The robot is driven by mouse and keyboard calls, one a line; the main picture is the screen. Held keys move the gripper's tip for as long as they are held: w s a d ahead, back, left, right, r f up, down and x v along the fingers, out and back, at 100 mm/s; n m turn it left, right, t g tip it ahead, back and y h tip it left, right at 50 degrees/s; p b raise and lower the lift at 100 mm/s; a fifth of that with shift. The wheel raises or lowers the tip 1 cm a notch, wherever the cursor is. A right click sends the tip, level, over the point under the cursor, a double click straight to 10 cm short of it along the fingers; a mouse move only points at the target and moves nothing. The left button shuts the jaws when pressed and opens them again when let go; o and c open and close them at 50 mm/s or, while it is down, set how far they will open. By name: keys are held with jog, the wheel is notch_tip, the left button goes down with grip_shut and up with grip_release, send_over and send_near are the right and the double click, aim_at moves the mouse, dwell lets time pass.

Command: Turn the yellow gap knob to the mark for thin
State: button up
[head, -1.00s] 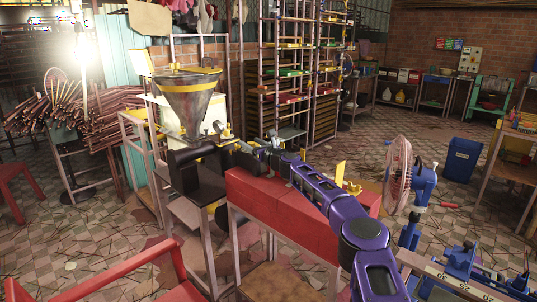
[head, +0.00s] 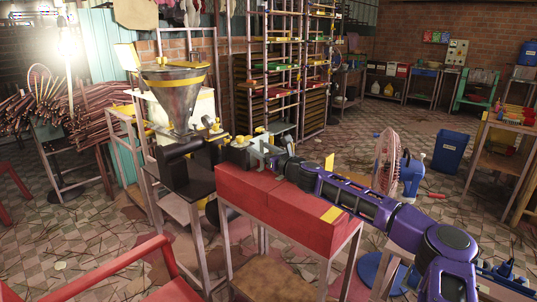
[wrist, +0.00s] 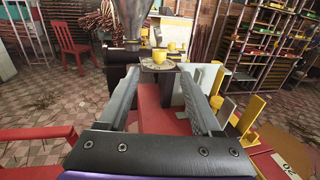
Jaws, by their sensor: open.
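The incense extruder has a steel hopper with a yellow band (head: 175,100) and a dark barrel in the head view. In the wrist view its hopper (wrist: 132,14) is at the top. Yellow knob-like parts (wrist: 160,55) sit ahead, above a pale round plate; I cannot read any marks on it. Small yellow parts (head: 240,141) also show at the extruder's outlet end in the head view. My gripper (wrist: 160,76) is open and empty, its fingers apart and pointing toward the yellow parts, short of them. In the head view my gripper (head: 266,154) is beside the outlet end.
A red-topped bench (head: 265,195) lies under my arm. A red chair (head: 130,270) is at the front left. A fan (head: 389,155) stands to the right, a tall drying rack (head: 290,70) behind. Tiled floor is open at right.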

jog(key=shift+v, duration=2)
